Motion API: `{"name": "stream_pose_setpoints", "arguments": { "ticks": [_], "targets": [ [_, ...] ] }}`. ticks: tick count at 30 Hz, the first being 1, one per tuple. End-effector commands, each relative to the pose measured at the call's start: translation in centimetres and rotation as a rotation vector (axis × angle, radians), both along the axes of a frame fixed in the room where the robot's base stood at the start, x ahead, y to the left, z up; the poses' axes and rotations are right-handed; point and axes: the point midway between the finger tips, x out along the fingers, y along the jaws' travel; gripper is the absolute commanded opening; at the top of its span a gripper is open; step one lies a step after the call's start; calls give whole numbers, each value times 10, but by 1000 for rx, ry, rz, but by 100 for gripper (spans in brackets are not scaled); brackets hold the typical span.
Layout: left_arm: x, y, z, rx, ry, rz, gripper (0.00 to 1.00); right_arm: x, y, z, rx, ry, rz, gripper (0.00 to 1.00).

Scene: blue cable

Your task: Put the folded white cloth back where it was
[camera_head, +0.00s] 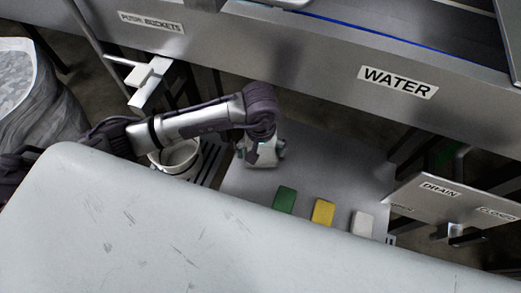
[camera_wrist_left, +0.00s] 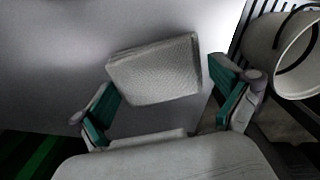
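A folded white cloth (camera_wrist_left: 155,70) with a woven surface shows in the left wrist view, just past and between my left fingertips (camera_wrist_left: 168,98). The teal finger pads stand wide apart, with a gap visible on each side of the cloth. The cloth appears to lie on the grey panel (camera_wrist_left: 50,60). In the head view my left gripper (camera_head: 262,154) points down over the same panel (camera_head: 325,160), and I cannot clearly tell the cloth from the gripper there. My right gripper is not in view.
A green block (camera_head: 285,199), a yellow block (camera_head: 323,211) and a white block (camera_head: 362,223) lie in a row on the panel. A white bucket (camera_head: 178,156) stands left of the gripper. A pale padded surface (camera_head: 150,240) fills the foreground. The WATER-labelled beam (camera_head: 300,55) runs behind.

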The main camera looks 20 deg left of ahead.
Motion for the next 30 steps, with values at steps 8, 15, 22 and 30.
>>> {"name": "stream_pose_setpoints", "arguments": {
  "ticks": [8, 15, 22, 30],
  "targets": [
    [0, 0, 2, 0, 1, 0, 100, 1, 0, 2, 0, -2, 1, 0],
    [1, 1, 41, 0, -4, 1, 100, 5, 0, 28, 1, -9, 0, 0],
    [1, 1, 91, 1, -4, -1, 100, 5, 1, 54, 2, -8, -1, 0],
    [0, 0, 121, -1, -1, 1, 100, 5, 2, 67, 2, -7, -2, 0]
  ]
}}
